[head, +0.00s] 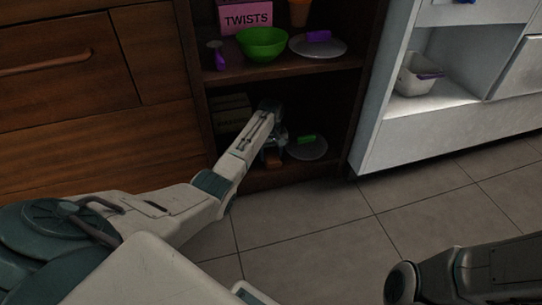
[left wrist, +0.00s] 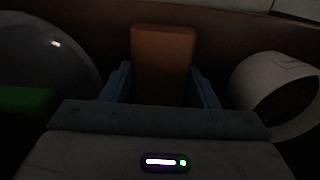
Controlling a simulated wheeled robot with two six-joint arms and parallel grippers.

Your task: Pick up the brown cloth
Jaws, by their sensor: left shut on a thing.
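The brown cloth (left wrist: 163,60) shows in the left wrist view as a brown-orange block shape between the two fingers of my left gripper (left wrist: 162,88). In the head view the cloth (head: 273,160) is a small orange-brown patch at the front of the lower shelf. My left gripper (head: 273,150) reaches into the dark lower compartment and is shut on the cloth. The arm partly hides the compartment. My right arm shows at the lower right of the head view, but its fingers cannot be made out.
A plate (head: 307,148) with a green item (head: 307,139) lies right of my gripper. A white round container (left wrist: 280,92) stands close by in the left wrist view. The shelf above holds a green bowl (head: 263,44) and another plate (head: 318,49). The floor in front is clear.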

